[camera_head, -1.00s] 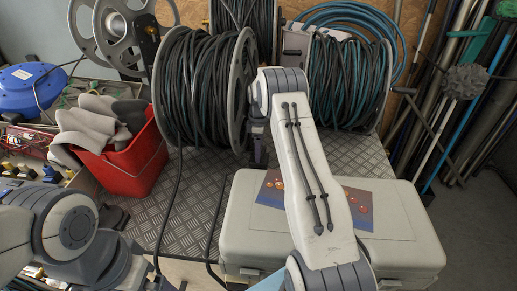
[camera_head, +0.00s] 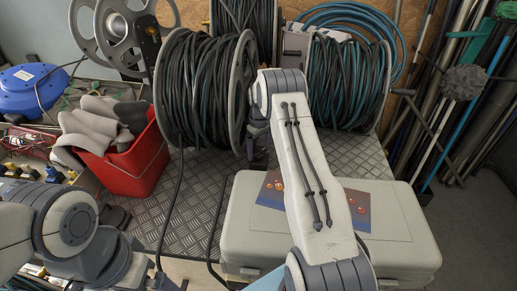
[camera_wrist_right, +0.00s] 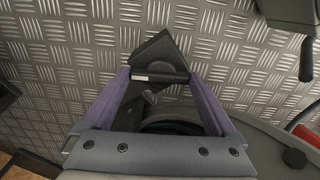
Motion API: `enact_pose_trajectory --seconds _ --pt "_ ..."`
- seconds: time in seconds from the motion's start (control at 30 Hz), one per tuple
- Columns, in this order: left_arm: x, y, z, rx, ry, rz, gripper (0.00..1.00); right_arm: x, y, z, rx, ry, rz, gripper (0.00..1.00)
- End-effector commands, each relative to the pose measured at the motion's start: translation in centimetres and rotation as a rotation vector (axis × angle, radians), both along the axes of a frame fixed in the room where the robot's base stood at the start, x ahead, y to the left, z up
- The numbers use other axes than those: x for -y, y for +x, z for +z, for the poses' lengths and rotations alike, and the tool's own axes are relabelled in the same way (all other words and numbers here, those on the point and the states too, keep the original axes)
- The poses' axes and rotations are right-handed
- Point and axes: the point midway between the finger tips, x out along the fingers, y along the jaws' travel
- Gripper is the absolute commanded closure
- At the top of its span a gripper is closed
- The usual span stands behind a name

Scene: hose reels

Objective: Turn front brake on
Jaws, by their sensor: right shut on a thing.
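The front hose reel (camera_head: 205,95) stands on the ribbed metal surface, wound with dark hose. Its grey side disc (camera_head: 241,90) faces my right arm. My right gripper (camera_head: 256,143) is at the right side of this disc, low down, and mostly hidden behind my forearm. In the right wrist view, the purple fingers of this gripper (camera_wrist_right: 160,77) are shut on a dark angular part, which looks like the brake (camera_wrist_right: 155,58). The reel's rim lies just below it. My left arm shows at lower left, but its gripper is out of view.
A red bin (camera_head: 135,163) with grey gloves stands left of the reel. A pale case (camera_head: 390,240) lies under my right arm. A second reel (camera_head: 345,85) stands at the right. A hose (camera_head: 172,210) hangs down in front. Bare ribbed surface (camera_head: 195,205) lies between.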

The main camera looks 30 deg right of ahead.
Motion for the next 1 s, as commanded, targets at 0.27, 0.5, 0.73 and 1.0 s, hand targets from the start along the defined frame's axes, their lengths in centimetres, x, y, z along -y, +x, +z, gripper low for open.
enact_pose_trajectory --seconds 0.27,0.5,0.73,1.0 --pt "0.00 0.00 0.36 0.000 0.000 0.000 0.00 0.02 0.29 0.25 0.009 -0.003 -0.262 0.63" --pt "0.00 0.00 0.52 0.000 0.000 0.000 0.00 0.01 0.32 0.25 0.010 -0.002 -0.482 0.63" --pt "0.00 0.00 0.61 0.000 0.000 0.000 0.00 0.01 0.34 0.26 0.010 -0.002 -0.658 0.63" --pt "0.00 0.00 0.66 0.000 0.000 0.000 0.00 0.01 0.37 0.27 0.011 -0.001 -0.786 0.63"
